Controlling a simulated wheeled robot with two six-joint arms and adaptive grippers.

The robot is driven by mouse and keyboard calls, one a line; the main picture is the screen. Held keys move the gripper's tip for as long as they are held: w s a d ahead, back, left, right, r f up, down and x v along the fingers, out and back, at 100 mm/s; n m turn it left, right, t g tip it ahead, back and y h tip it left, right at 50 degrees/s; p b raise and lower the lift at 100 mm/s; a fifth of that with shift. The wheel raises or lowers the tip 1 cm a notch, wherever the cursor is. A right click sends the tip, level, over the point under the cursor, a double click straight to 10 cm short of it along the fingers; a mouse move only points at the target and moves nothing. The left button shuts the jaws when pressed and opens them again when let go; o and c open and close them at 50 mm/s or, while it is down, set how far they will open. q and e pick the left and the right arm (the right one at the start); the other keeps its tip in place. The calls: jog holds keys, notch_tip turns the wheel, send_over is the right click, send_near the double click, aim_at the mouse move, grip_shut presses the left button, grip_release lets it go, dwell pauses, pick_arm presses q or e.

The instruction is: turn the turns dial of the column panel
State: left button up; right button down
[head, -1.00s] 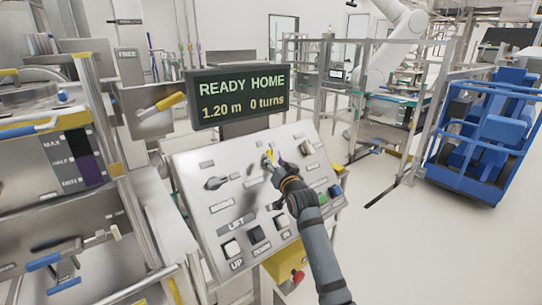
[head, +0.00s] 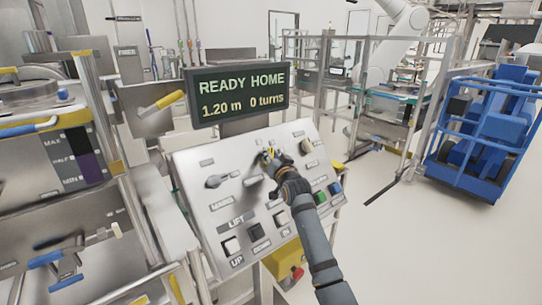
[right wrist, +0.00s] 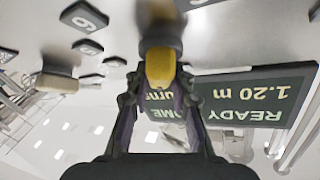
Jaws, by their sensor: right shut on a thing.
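The column panel (head: 205,215) is a sloped grey plate with dials, labels and several buttons. My right gripper (head: 268,156) is at the upper middle of the panel, shut on the yellow-marked turns dial. In the right wrist view the dial's yellow grip (right wrist: 160,68) sits between the two fingers of my right gripper (right wrist: 160,82). The fingers hide part of the dial, and its pointing direction is hard to read. The display (head: 240,95) above the panel reads READY HOME, 1.20 m, 0 turns. My left gripper is not in view.
A dark dial (head: 215,182) is on the panel's left and a pale knob (head: 307,146) is at its upper right. Buttons line the lower edge, including a white UP button (head: 232,246). A blue cart (head: 485,135) stands at the right. Open floor lies between.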

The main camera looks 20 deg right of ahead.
jog(key=shift+r+m+h+p, duration=0.1)
jog(key=shift+m+h+p, duration=0.5)
jog(key=shift+p, duration=0.45)
jog(key=shift+f+m+g+h, duration=0.4)
jog(key=shift+m+g, duration=0.1)
jog(key=shift+m, duration=0.4)
jog(key=c, duration=1.2)
grip_release()
jog(key=shift+r, duration=0.1)
jog(key=shift+o, duration=0.2)
jog(key=s+a, duration=0.1)
jog(key=s, duration=1)
jog(key=shift+s+a+r, duration=0.2)
jog(key=shift+s+r, duration=0.15)
jog(key=shift+s, duration=0.05)
